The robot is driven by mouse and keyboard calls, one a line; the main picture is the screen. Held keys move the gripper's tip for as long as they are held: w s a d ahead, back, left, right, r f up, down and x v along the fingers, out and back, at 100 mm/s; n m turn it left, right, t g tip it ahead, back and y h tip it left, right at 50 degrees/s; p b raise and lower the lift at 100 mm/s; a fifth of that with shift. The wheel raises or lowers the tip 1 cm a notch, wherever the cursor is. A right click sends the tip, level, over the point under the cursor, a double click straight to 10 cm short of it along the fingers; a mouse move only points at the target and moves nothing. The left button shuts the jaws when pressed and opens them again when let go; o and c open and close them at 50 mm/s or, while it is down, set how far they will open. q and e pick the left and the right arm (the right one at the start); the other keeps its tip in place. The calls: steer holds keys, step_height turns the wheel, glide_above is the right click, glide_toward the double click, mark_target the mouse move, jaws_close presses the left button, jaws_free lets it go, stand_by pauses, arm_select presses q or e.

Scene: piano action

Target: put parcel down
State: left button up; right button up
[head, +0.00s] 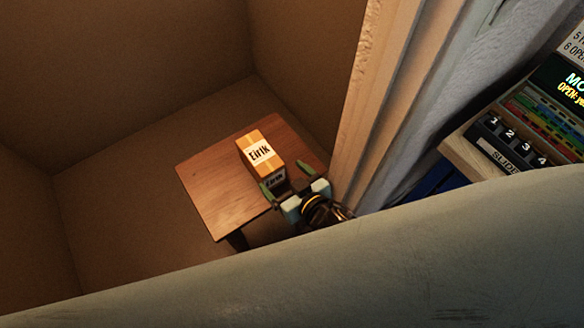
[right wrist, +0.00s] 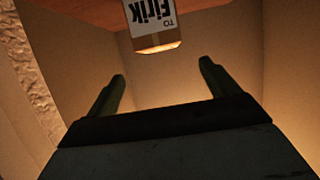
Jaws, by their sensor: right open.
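The parcel (head: 262,155) is an orange-brown box with a white label reading "Eirik". It stands on a small brown wooden table (head: 215,190) in the head view. My right gripper (head: 284,178) is open at the parcel's near right side, with its greenish fingers pointing towards it. In the right wrist view the parcel (right wrist: 153,28) shows at the top with its label upside down. There it lies beyond the open, empty fingertips (right wrist: 162,70), and no finger is seen touching it. My left gripper is not in view.
The table stands in a corner between plain brown walls (head: 130,60). A pale wooden edge (head: 375,90) rises close to the right of the table. A panel with numbered keys (head: 515,135) is at the far right. The table's left part is bare.

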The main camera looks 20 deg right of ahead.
steer(key=shift+s, duration=0.15)
steer(key=s+d+f+g+h, duration=0.25)
steer(key=s+d+f, duration=0.35)
steer(key=f, duration=0.6)
steer(key=s+d+f+g+h, duration=0.1)
steer(key=s+d+f+g, duration=0.3)
steer(key=s+f, duration=0.55)
steer(key=s+d+f+g, duration=0.2)
steer(key=s+f, duration=0.3)
steer(key=s, duration=0.3)
steer(key=s+d+f+m+g, duration=0.1)
steer(key=s+d+f+g, duration=0.2)
steer(key=s+f, duration=0.3)
steer(key=s+d, duration=0.1)
steer(key=s, duration=0.2)
steer(key=shift+s+f+h, duration=0.25)
steer(key=shift+s+h, duration=0.05)
steer(key=shift+h, duration=0.05)
